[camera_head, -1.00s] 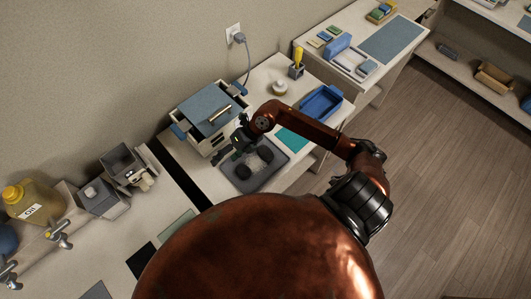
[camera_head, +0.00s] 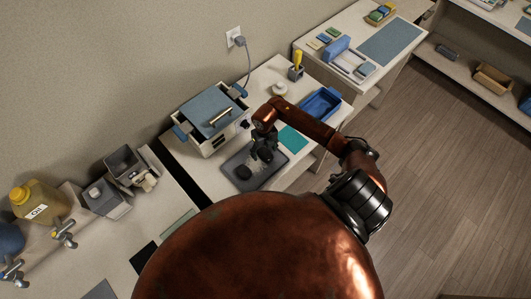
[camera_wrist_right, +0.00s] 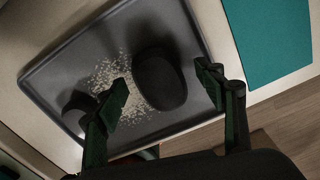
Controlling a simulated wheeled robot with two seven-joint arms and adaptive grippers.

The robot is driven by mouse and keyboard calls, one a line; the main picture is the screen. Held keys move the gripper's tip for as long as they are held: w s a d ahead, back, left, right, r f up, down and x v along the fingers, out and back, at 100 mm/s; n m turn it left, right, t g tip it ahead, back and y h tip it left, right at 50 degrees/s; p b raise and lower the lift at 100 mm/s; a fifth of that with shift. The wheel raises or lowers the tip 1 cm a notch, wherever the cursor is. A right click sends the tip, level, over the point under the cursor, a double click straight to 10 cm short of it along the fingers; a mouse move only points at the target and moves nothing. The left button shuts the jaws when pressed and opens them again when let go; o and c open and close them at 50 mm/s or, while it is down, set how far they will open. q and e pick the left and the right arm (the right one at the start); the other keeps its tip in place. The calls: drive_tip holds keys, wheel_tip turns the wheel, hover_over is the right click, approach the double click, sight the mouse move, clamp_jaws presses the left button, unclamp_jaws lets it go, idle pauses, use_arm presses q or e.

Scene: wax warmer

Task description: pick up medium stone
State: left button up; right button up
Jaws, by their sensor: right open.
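Two dark rounded stones lie on a grey tray (camera_head: 236,187), which also shows in the wrist view (camera_wrist_right: 60,66). One stone (camera_wrist_right: 160,80) appears between the fingertips of my right gripper (camera_wrist_right: 160,88), beyond them. The other stone (camera_wrist_right: 79,108) lies to its left, partly hidden behind the left finger, and shows in the head view (camera_head: 242,172). I cannot tell which is the medium stone. My right gripper (camera_head: 264,153) is open above the tray, pointing down, and partly covers the nearer-right stone. My left gripper is not in view.
Pale grains (camera_wrist_right: 112,80) are scattered on the tray. A white and blue warmer box (camera_head: 212,120) stands behind it. A teal mat (camera_head: 293,138) lies to the right, with a blue tray (camera_head: 321,103) beyond.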

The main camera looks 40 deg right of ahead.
drive_tip(key=shift+f, duration=0.3)
drive_tip(key=shift+c, duration=0.3)
drive_tip(key=c, duration=1.4)
drive_tip(key=shift+r, duration=0.1)
